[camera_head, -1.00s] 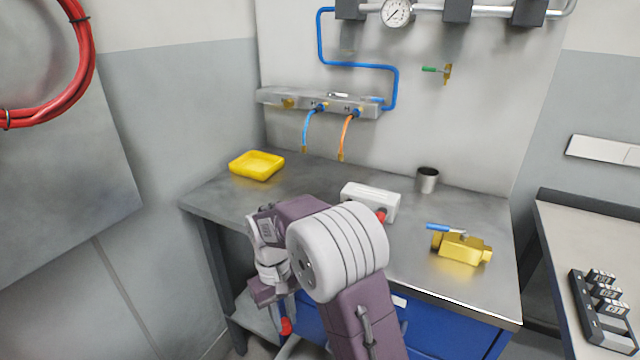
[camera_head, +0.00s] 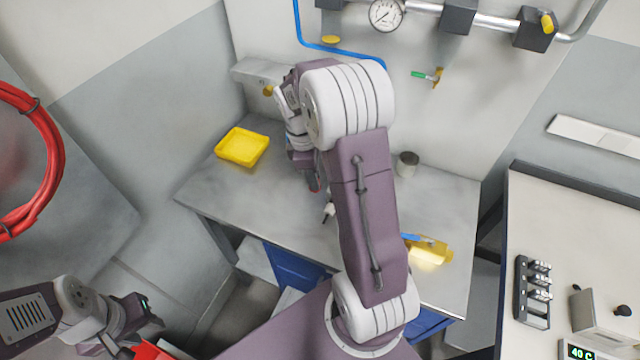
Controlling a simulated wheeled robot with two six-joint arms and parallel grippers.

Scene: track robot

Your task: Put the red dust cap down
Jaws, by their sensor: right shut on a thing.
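My right arm reaches over the grey workbench (camera_head: 290,215), and its gripper (camera_head: 314,184) points down above the bench, right of the yellow tray (camera_head: 242,147). A small sliver of the red dust cap (camera_head: 316,189) shows at the fingertips; the rest is hidden. The gripper is shut on it. I cannot tell how high the cap is above the bench. My left gripper (camera_head: 140,333) is at the lower left, away from the bench, with its fingers apart and empty.
A grey metal cup (camera_head: 407,164) and a yellow valve with a blue lever (camera_head: 428,252) stand right of my right arm. The bench's front left is clear. A second table (camera_head: 580,220) is at the right.

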